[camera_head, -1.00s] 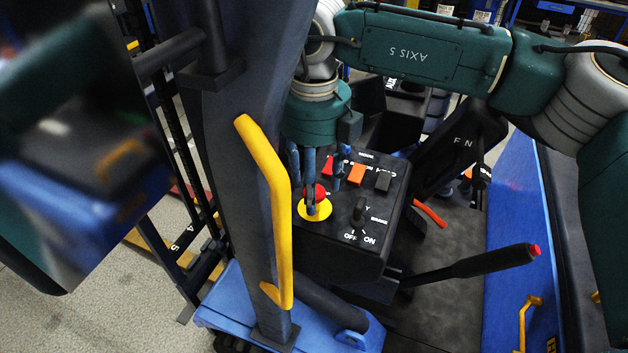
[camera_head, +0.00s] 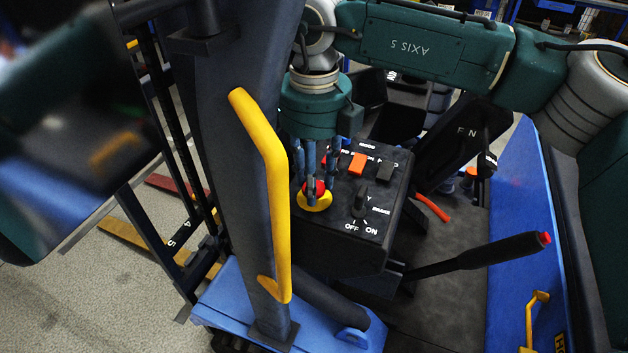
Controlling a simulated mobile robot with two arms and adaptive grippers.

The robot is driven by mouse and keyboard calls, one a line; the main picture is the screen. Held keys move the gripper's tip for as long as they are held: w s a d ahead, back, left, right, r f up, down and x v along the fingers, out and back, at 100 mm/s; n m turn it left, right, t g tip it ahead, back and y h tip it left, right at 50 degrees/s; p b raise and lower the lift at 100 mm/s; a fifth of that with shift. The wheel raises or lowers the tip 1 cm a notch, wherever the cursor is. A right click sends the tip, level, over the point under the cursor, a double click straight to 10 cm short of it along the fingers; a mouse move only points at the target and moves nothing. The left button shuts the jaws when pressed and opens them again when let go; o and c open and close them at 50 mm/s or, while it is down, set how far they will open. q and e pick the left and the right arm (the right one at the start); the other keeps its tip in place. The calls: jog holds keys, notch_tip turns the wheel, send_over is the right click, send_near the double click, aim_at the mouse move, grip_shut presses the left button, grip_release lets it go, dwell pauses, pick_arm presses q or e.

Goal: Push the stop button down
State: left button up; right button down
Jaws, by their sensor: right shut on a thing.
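The stop button is a red cap (camera_head: 315,188) on a round yellow base (camera_head: 316,204), at the left of the dark control box. My right gripper (camera_head: 312,198) comes down from above, pointing downward. Its blue fingers are closed at the red cap and cover part of it. I cannot tell how far down the cap sits. My left gripper is not in view.
The control box (camera_head: 352,215) also has an orange switch (camera_head: 357,164) and a dark OFF/ON knob (camera_head: 360,203). A dark post with a yellow handrail (camera_head: 276,190) stands just left of the gripper. A lever (camera_head: 480,256) sticks out at the right.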

jog(key=shift+s+f, duration=0.15)
jog(key=shift+f, duration=0.1)
jog(key=c, duration=1.5)
grip_release()
jog(key=shift+o, duration=1.2)
jog(key=shift+w, duration=0.2)
notch_tip(320, 180, up, 12)
